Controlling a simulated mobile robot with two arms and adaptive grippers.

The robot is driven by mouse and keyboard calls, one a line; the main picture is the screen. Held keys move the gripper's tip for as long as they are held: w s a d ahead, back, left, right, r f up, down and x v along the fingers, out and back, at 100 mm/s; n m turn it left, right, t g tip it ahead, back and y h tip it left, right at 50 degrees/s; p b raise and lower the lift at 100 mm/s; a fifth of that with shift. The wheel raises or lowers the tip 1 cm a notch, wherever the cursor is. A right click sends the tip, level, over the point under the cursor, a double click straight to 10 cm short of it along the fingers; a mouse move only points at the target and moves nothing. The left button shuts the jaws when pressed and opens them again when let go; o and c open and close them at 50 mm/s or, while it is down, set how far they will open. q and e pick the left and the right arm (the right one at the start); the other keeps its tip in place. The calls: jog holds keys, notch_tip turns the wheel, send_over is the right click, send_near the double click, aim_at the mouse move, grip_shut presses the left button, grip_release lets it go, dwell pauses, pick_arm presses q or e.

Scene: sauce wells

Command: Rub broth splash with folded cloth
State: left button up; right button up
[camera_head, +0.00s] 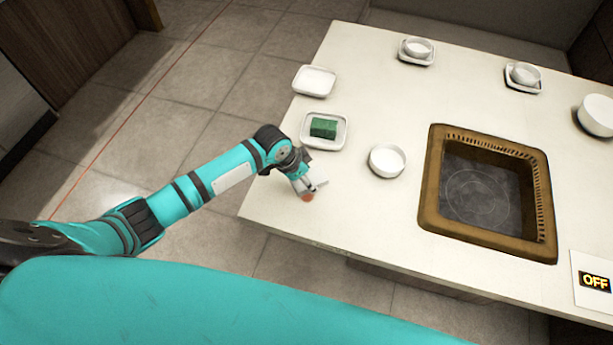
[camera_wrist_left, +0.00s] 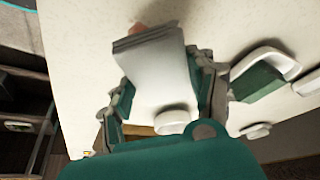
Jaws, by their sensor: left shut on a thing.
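My left gripper (camera_head: 304,184) is low over the near left corner area of the white table. It is shut on the folded cloth (camera_wrist_left: 158,78), a pale grey-white layered pad between the two fingers in the left wrist view. In the head view only a small pale edge of the cloth (camera_head: 319,186) shows beside the fingers. The broth splash (camera_head: 307,197) is a small orange-brown patch right at the gripper's tip. In the wrist view the splash (camera_wrist_left: 139,28) shows just past the cloth's far edge, partly hidden by it. I cannot tell whether they touch. My right gripper is not in view.
A green block (camera_head: 323,127) lies on a square white dish (camera_head: 338,144) just behind the gripper. An empty white dish (camera_head: 314,81) is farther back. A white bowl (camera_head: 387,160) stands to the right, before the brown-framed cooking well (camera_head: 432,190). An OFF sign (camera_head: 595,281) is at right.

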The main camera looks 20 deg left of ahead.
pick_arm(q)
jog(key=shift+w+r+p, duration=0.1)
jog(key=shift+r+p, duration=0.25)
jog(key=shift+r, duration=0.3)
jog(key=shift+r+p, duration=0.65)
jog(key=shift+r, duration=0.15)
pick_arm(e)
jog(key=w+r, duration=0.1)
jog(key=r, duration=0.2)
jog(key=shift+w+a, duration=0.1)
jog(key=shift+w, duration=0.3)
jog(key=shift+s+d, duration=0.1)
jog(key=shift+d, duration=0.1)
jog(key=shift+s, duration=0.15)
